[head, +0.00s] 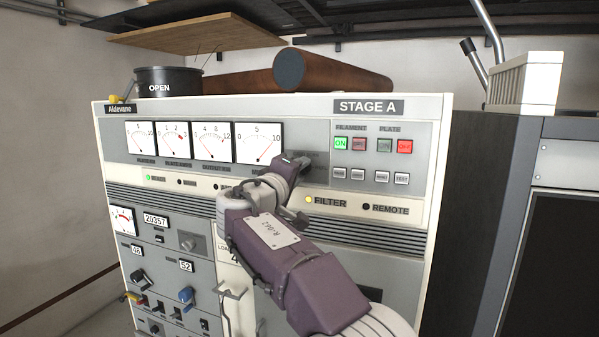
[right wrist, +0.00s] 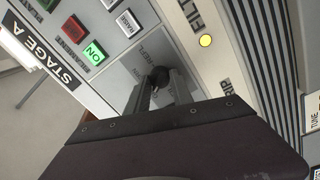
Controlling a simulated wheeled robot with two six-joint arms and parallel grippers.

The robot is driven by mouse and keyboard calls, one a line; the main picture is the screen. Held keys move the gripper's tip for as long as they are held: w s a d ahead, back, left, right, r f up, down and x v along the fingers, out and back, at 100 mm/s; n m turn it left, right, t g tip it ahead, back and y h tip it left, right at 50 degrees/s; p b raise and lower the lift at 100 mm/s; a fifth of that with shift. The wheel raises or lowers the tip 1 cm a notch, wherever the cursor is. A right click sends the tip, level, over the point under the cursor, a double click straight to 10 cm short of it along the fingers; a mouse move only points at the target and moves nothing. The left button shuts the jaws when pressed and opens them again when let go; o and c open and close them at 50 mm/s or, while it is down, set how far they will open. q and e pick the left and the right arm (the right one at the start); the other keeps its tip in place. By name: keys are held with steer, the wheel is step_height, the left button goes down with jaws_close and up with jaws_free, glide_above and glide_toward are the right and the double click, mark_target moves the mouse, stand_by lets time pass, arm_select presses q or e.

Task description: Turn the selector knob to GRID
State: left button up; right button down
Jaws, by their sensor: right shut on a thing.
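The selector knob (right wrist: 157,75) is small and black, on the grey panel of the STAGE A rack (head: 440,130). In the right wrist view it sits between the fingertips of my right gripper (right wrist: 160,88), which is shut on it. In the head view my right gripper (head: 303,165) reaches the panel just right of the last meter, and it hides the knob. The lettering around the knob is partly covered and too small to read, so its setting cannot be told. My left gripper is not in view.
Several white meters (head: 258,142) stand left of the knob. The lit green ON button (head: 341,143) and red button (head: 405,147) are to its right. A yellow FILTER lamp (head: 309,200) glows below. A dark cabinet (head: 490,200) stands at the right.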

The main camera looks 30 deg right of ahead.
steer(key=c, duration=1.1)
jaws_free()
steer(key=b+v, duration=0.4)
steer(key=v, duration=0.5)
